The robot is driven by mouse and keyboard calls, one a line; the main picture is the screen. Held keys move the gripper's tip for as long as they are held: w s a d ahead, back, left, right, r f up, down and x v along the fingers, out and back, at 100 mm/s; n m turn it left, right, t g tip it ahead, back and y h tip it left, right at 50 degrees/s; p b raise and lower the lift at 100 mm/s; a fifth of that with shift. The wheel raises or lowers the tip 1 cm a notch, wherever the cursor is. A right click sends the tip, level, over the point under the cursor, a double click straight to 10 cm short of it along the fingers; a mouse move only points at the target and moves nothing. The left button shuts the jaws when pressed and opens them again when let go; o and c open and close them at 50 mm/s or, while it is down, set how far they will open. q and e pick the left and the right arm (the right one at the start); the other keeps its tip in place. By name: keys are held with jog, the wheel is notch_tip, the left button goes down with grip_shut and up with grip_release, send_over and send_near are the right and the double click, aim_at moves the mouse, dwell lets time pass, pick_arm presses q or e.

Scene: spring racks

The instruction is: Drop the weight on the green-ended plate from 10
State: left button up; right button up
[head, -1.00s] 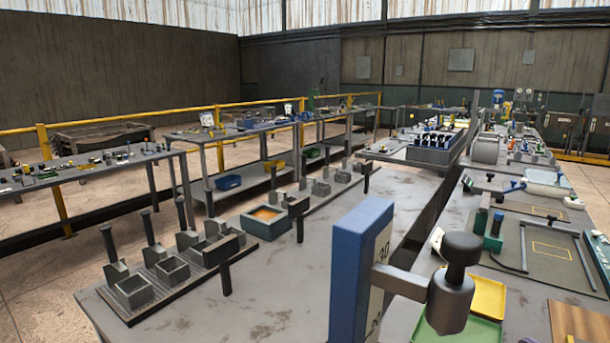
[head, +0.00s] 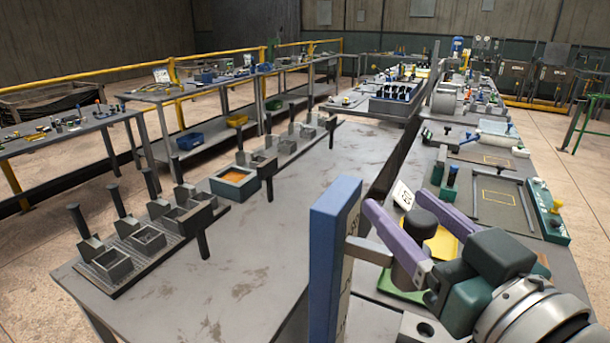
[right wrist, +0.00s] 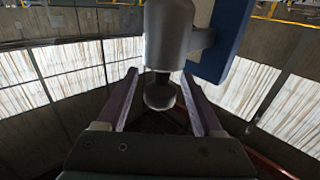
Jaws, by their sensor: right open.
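The dark grey weight with its knob (right wrist: 160,93) sits at the end of a short arm on a tall blue post (head: 334,262). In the head view my right gripper (head: 397,203) reaches in from the lower right, its two purple fingers on either side of the knob and partly hiding the weight. In the right wrist view the fingers are apart, with gaps beside the knob; the grey body (right wrist: 170,30) is beyond it. A green piece (head: 403,291) lies low behind the post, partly hidden; I cannot tell whether it is the green-ended plate. My left gripper is out of view.
A yellow tray (head: 444,242) lies behind my fingers. A white card (head: 403,194) stands near it. Racks with grey boxes and upright black handles (head: 112,262) line the left of the table (head: 262,265). An orange-filled box (head: 234,182) is among them. The middle tabletop is clear.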

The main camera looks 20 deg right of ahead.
jog(key=shift+w, duration=0.65)
grip_shut()
dwell(1.0)
